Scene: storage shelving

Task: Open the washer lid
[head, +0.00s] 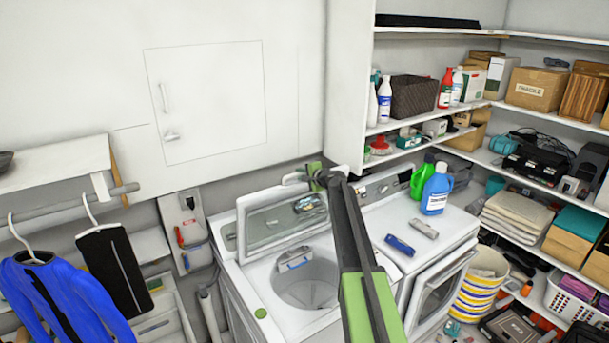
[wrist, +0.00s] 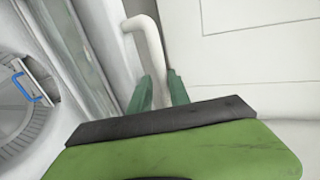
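The washer (head: 230,290) is a white top-loader in the middle of the head view. Its lid (head: 258,236), with a glass window, stands raised and tilted back, and the round drum (head: 305,290) shows. The lid's edge (wrist: 92,50) also shows in the wrist view, with the drum at the far left. My gripper (head: 300,180) is at the lid's upper right corner, beside a bent white bar (head: 293,178). In the wrist view, the fingers of my gripper (wrist: 160,92) are slightly apart, with the bar (wrist: 150,45) running down between them. Whether they press on it is unclear.
The dryer (head: 440,240) stands to the right, carrying blue and green bottles (head: 436,188). Laden shelves (head: 480,110) fill the right side. Hanging clothes (head: 60,295) are at the left. The wall behind has a flat panel (head: 210,100).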

